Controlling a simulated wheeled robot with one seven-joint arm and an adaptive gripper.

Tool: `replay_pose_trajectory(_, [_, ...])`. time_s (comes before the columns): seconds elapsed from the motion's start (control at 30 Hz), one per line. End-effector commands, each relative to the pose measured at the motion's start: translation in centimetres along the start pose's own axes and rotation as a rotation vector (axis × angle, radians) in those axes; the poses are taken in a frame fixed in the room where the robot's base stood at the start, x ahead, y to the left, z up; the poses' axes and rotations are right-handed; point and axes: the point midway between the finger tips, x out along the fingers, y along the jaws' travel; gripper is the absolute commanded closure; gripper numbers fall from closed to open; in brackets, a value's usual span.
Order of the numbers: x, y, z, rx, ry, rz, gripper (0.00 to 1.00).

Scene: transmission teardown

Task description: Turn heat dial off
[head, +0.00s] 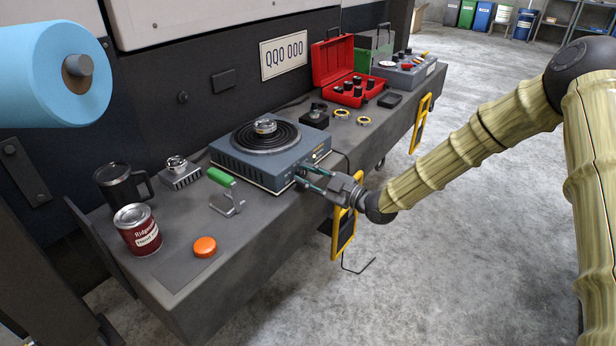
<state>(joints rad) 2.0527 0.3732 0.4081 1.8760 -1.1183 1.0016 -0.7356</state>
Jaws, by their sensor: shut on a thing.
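The heat plate (230,160) is a blue-grey box with a dark coil ring on top, standing on the grey bench. A small metal part (264,127) sits at the middle of the coil. My gripper (302,178) reaches in from the right, with its fingers against the front face of the heat plate near its right part. The fingers appear closed on the heat dial, which they hide, so I cannot read its setting.
Yellow frames (345,215) hang at the bench front. The floor at right is clear.

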Motion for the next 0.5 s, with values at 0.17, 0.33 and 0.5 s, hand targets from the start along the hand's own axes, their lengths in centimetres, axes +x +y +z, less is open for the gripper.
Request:
replay_pose_trajectory(0.17, [-0.03,0.42,0.09,-0.001,-0.001,0.007,0.95])
replay_pose_trajectory(0.33, [-0.01,0.33,0.06,-0.001,-0.001,0.005,0.51])
replay_pose_trajectory(0.5, [0.04,0.12,0.03,0.0,0.0,0.002,0.51])
